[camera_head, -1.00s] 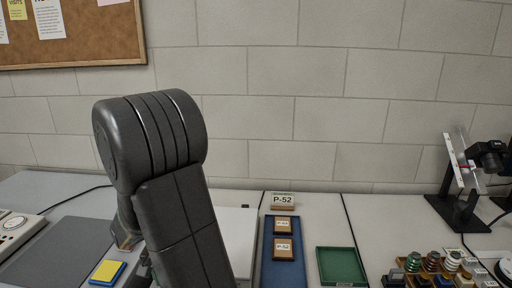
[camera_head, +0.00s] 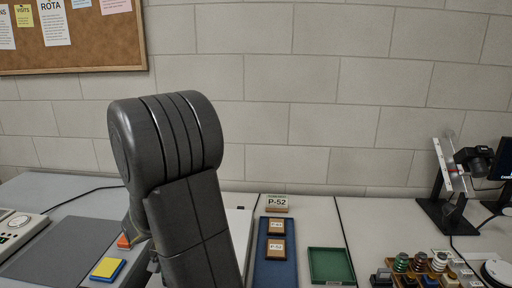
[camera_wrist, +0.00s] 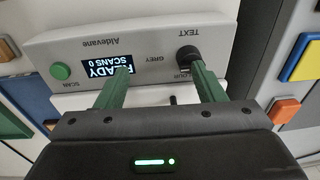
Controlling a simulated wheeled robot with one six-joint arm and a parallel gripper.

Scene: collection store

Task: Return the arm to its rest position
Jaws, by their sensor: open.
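My gripper (camera_wrist: 158,95) shows in the wrist view with its two green fingers spread apart and nothing between them. Beyond the fingers is a grey device (camera_wrist: 150,48) labelled Aldevane, upside down in this view, with a lit display (camera_wrist: 95,70) reading "READY SCANS 0", a green button and a black knob. I cannot tell whether the fingers touch it. In the head view my dark arm stands up in front of the bench and its lower part runs out of the picture; the gripper fingers are hidden there.
A blue tray (camera_head: 262,270) holds two wooden-framed P-52 pieces, with a P-52 sign (camera_head: 277,203) behind. A green tray (camera_head: 331,266) stands to its right. Spools (camera_head: 420,262) and a camera stand (camera_head: 444,212) are at right. A yellow-blue block (camera_head: 107,269) lies left of my arm.

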